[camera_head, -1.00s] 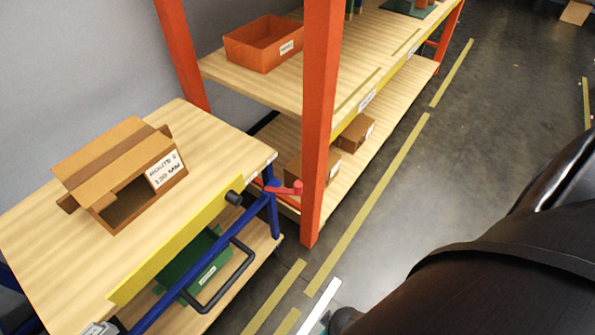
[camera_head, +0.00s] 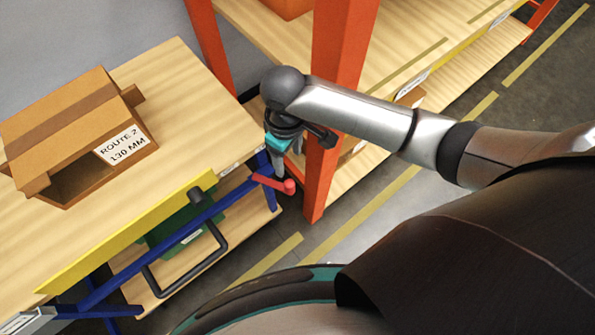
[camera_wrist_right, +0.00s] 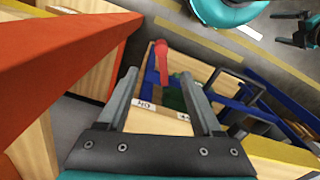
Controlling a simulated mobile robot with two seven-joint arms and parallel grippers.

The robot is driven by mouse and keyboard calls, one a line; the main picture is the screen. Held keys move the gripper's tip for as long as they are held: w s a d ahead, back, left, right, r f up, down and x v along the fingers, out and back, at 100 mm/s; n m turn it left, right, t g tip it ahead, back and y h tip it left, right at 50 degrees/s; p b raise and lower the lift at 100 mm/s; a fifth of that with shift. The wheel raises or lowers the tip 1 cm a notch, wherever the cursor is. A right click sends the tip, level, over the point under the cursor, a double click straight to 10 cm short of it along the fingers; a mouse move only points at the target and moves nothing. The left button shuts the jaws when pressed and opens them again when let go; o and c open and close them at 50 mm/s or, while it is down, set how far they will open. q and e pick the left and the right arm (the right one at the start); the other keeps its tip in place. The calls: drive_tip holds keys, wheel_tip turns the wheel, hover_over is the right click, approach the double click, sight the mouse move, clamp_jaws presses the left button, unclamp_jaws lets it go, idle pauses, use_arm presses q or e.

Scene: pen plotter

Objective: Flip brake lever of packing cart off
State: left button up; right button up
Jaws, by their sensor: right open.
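The packing cart (camera_head: 150,85) stands at left, with a wood top, blue frame and yellow front strip. Its red brake lever (camera_head: 270,182) sticks out at the right corner, its knob end pointing right; it also shows in the right wrist view (camera_wrist_right: 162,62). My right gripper (camera_head: 281,172) is over the lever, pointing down. In the right wrist view its fingers (camera_wrist_right: 160,82) are apart, with the lever showing between and beyond the tips; contact cannot be told. An "ON" label (camera_wrist_right: 145,105) shows upside down on the cart edge. A dark gripper, apparently my left one (camera_wrist_right: 290,30), shows partly at the upper right.
A carton (camera_head: 80,130) marked "ROUTE 2 130 MM" sits on the cart top. An orange rack post (camera_head: 340,90) stands close beside my right forearm. A black handle (camera_head: 195,275) juts from the cart front. Floor with yellow tape lies right of the cart.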

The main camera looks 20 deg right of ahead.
sight(289, 183)
wheel_tip(289, 183, down, 14)
drive_tip(key=b, duration=0.5)
drive_tip(key=shift+s+a, duration=0.1)
drive_tip(key=shift+f, duration=0.4)
clamp_jaws()
idle(0.8)
